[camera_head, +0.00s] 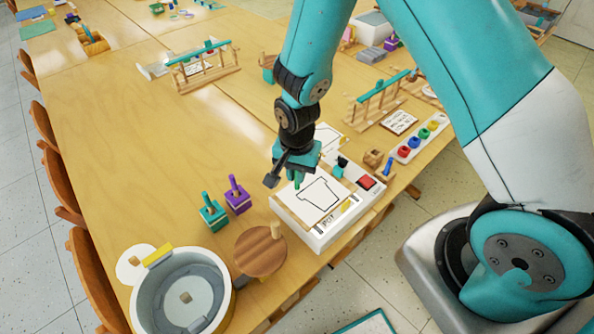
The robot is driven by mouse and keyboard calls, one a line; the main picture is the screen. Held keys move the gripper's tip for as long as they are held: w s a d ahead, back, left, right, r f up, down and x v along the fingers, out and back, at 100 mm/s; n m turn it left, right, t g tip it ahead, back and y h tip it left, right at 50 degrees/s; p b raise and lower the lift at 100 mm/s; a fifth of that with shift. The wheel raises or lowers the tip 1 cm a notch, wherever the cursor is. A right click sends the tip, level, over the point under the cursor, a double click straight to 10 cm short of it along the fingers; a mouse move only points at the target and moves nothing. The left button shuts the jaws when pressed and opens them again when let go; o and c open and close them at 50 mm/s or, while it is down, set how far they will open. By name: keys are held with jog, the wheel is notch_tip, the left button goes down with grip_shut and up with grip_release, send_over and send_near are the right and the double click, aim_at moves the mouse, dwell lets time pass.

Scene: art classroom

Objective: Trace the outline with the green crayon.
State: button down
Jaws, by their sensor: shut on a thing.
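A sheet of white paper (312,208) with a black pot-shaped outline (322,190) lies on a white box-like board (336,229) near the table's right edge. My gripper (296,176) is over the far left part of the sheet, pointing down. It is shut on the green crayon (297,184), whose lower end shows just below the jaws. The crayon's tip is close to the upper left of the outline; I cannot tell whether it touches the paper. My gripper hides the far left corner of the sheet.
A red block (366,182) and a blue peg (387,166) stand right of the board. A paint tray (423,138) lies farther right. Stamps, teal (213,213) and purple (237,197), stand left. A round wooden lid (260,252) and a water tub (183,290) are nearer. The table's left middle is clear.

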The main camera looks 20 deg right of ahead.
jog(key=shift+f+b, duration=1)
jog(key=shift+f, duration=0.45)
jog(key=shift+r, duration=0.15)
jog(key=shift+w+d, duration=0.3)
jog(key=shift+d, duration=0.5)
dwell(0.8)
jog(key=shift+d, duration=0.2)
jog(key=shift+w+d+p, duration=0.2)
jog(key=shift+w+d, duration=0.05)
jog(key=shift+d, duration=0.45)
jog(key=shift+w+d+p, duration=0.15)
jog(key=shift+w+d, duration=0.1)
jog(key=shift+d, duration=0.5)
jog(key=shift+w+d+p, duration=0.2)
jog(key=shift+w+d, duration=0.05)
jog(key=shift+d, duration=0.45)
dwell(1.8)
jog(key=shift+d, duration=0.2)
jog(key=shift+w+d, duration=0.15)
jog(key=shift+d, duration=0.1)
